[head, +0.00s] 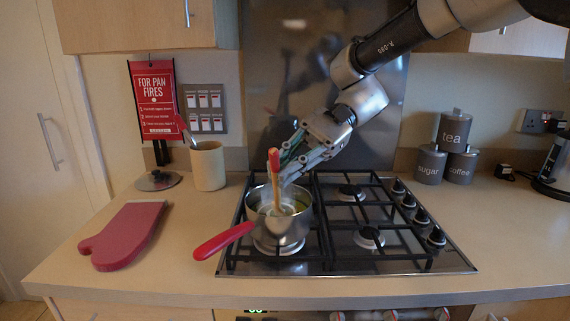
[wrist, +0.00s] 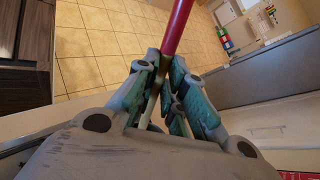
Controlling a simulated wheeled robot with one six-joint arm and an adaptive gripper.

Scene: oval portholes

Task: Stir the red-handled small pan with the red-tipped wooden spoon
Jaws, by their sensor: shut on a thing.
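The small pan (head: 291,226) stands on the front left burner of the hob, its red handle (head: 224,241) pointing to the front left. The wooden spoon (head: 276,186) is upright with its red tip at the top and its lower end inside the pan. My gripper (head: 284,168) is above the pan, shut on the spoon's handle. In the wrist view the spoon's red end (wrist: 176,28) rises from between my gripper's fingers (wrist: 160,85). The spoon's lower end is hidden, so I cannot tell whether it touches the pan's bottom.
The black hob (head: 385,262) has free burners to the right. A red oven mitt (head: 122,236), a lid (head: 158,181) and a cream utensil pot (head: 208,166) are on the counter at left. Tea, sugar and coffee canisters (head: 455,130) stand at right.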

